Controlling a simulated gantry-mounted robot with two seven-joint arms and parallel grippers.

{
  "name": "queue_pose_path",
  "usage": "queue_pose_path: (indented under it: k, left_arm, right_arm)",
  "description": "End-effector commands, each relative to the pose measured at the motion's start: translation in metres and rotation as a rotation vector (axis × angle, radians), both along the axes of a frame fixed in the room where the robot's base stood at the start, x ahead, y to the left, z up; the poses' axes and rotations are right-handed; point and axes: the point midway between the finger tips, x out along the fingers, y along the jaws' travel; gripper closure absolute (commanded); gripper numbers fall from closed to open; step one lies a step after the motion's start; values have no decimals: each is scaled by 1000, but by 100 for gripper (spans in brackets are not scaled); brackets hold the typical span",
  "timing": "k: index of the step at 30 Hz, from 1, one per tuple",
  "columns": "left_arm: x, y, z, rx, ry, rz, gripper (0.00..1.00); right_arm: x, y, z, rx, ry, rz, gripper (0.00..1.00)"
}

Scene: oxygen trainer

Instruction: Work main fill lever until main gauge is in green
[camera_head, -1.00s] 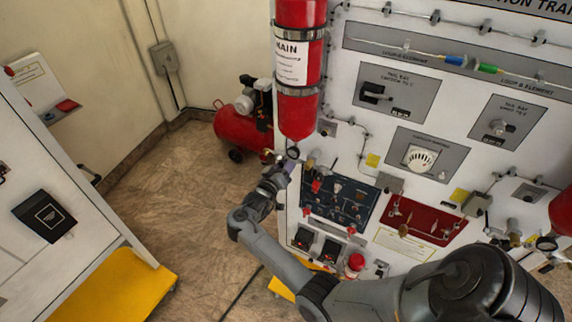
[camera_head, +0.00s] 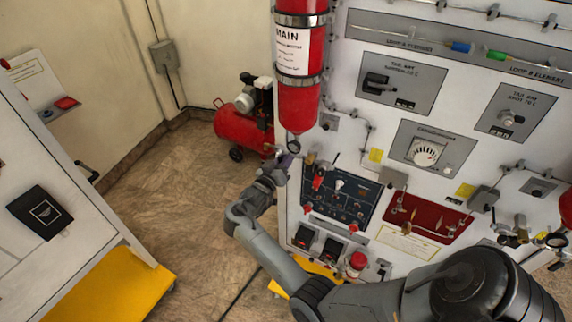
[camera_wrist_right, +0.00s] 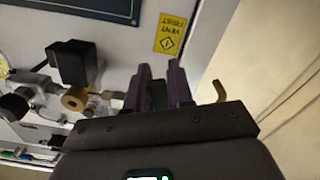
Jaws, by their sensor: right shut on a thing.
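The red MAIN cylinder (camera_head: 297,105) hangs upright on the left of the trainer panel. The small round main gauge (camera_head: 293,146) sits just under it, too small for its needle or green band to be read. My right gripper (camera_head: 286,162) is just below the gauge at the panel's left edge. Its two purple fingers (camera_wrist_right: 160,88) show close together in the right wrist view. It is shut on what seems to be the main fill lever, which is mostly hidden by the fingers. My left gripper is out of view.
A yellow VENT FIRST label (camera_wrist_right: 171,34) is near the fingers. A red compressor (camera_head: 240,128) stands on the floor behind.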

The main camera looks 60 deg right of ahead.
Motion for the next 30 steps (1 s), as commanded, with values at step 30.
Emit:
queue_pose_path:
  k: [30]
  left_arm:
    - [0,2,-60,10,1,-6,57]
  right_arm:
    - [16,0,-3,19,-419,0,100]
